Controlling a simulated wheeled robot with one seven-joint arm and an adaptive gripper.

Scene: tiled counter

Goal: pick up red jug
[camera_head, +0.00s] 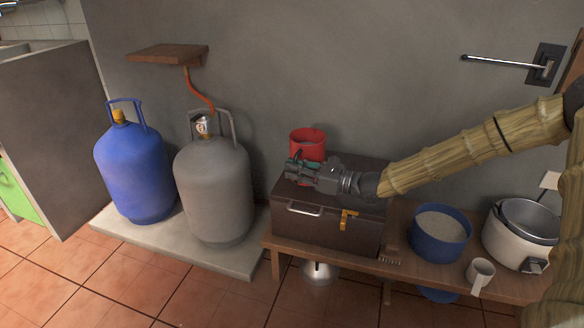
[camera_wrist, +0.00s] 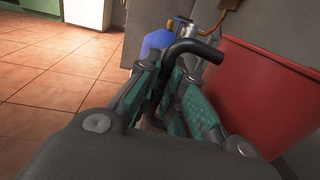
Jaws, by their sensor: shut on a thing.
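The red jug (camera_head: 308,140) stands upright on the dark brown box (camera_head: 325,232), against the wall. In the wrist view the red jug (camera_wrist: 265,95) fills the right side, and its dark handle (camera_wrist: 195,52) reaches between the fingers. My gripper (camera_head: 295,170) is in front of the jug's lower part in the head view. In the wrist view my gripper (camera_wrist: 165,85) has its teal finger pads closed around the dark handle. The lower part of the handle is hidden by the fingers. I cannot tell whether the jug's base touches the box top.
A grey gas cylinder (camera_head: 214,190) and a blue gas cylinder (camera_head: 135,170) stand on a slab to the left. On the wooden bench (camera_head: 400,270) right of the box are a blue pot (camera_head: 438,240), a white mug (camera_head: 480,275) and a rice cooker (camera_head: 515,245). A wooden shelf (camera_head: 168,54) juts from the wall.

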